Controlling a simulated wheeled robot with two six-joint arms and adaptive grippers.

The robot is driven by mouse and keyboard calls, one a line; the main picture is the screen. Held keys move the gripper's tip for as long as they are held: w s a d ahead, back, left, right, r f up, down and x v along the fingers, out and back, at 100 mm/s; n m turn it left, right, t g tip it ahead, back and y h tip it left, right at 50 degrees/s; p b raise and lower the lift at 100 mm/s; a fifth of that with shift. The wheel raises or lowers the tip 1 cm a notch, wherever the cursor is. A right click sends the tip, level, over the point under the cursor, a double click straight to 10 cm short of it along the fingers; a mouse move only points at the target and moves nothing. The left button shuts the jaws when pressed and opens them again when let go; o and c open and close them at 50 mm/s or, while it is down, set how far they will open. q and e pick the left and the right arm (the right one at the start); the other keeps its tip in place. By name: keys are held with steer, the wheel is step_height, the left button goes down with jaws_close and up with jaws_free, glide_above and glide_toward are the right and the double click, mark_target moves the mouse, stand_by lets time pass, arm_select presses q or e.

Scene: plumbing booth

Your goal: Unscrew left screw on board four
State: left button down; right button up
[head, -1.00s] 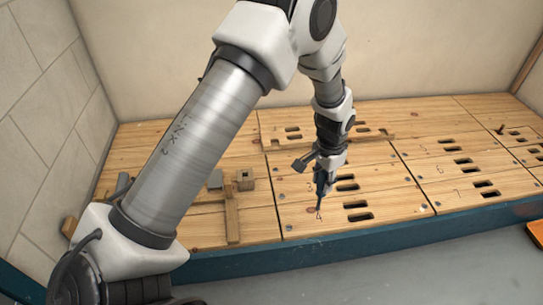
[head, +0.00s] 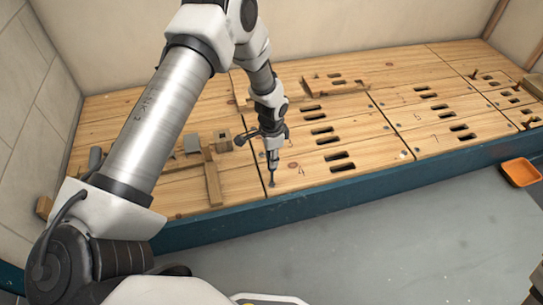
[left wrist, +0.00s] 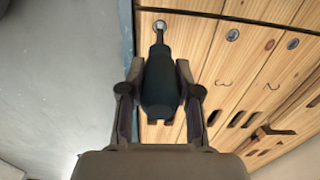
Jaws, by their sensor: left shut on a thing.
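My left gripper (head: 271,150) is shut on a dark screwdriver (head: 272,166) that points down at the front left corner of board four (head: 310,178). In the left wrist view the gripper (left wrist: 160,82) grips the dark screwdriver body (left wrist: 160,95) between its fingers. The driver's thin tip is at the round grey left screw (left wrist: 160,25) near the board's edge. Whether the tip is seated in the screw head is too small to tell.
Wooden blocks and a loose strip (head: 213,183) lie left of board four. More slotted boards (head: 445,135) spread to the right. An orange tray (head: 520,172) lies at the far right. A blue edge (head: 330,196) runs along the bench front.

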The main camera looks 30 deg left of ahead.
arm_select(q)
steer(key=shift+f+b, duration=1.45)
steer(key=shift+f, duration=0.25)
steer(key=shift+n, duration=0.9)
steer(key=n+b, duration=0.1)
steer(key=n, duration=0.2)
steer(key=shift+n, duration=0.4)
steer(key=n+b, duration=0.2)
steer(key=n, duration=0.1)
steer(key=shift+n, duration=0.3)
steer(key=shift+r+n, duration=0.35)
steer(key=shift+n, duration=0.15)
steer(key=shift+n+p, duration=0.4)
steer(key=shift+p, duration=0.55)
steer(key=n+p, duration=0.7)
steer(key=p, duration=0.1)
steer(key=shift+p, duration=0.35)
steer(key=shift+f, duration=0.15)
steer(key=shift+m, duration=0.6)
step_height(320, 180, up, 8)
steer(key=p, duration=0.8)
